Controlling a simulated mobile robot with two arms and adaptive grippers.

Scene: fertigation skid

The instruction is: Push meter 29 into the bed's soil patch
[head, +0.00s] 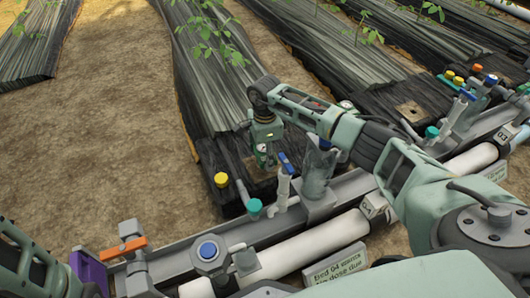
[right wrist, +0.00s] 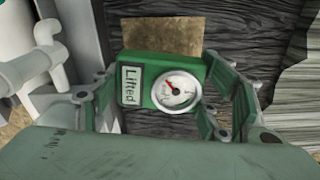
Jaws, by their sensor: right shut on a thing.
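My right gripper (head: 264,142) points down over the near end of the middle bed, with its fingers closed on both sides of a green meter (right wrist: 165,84). The meter has a round white dial with a red needle and a label reading "Lifted"; I see no number 29 on it. In the right wrist view a brown square soil patch (right wrist: 165,35) in the dark bed cover lies just beyond the meter. The meter's lower end is hidden, so I cannot tell whether it touches soil. My left arm (head: 25,262) shows at the lower left corner; its fingertips cannot be made out.
A white pipe (head: 315,243) lies in front. Another bed at right has its own brown patch (head: 411,112). Bare ground lies left.

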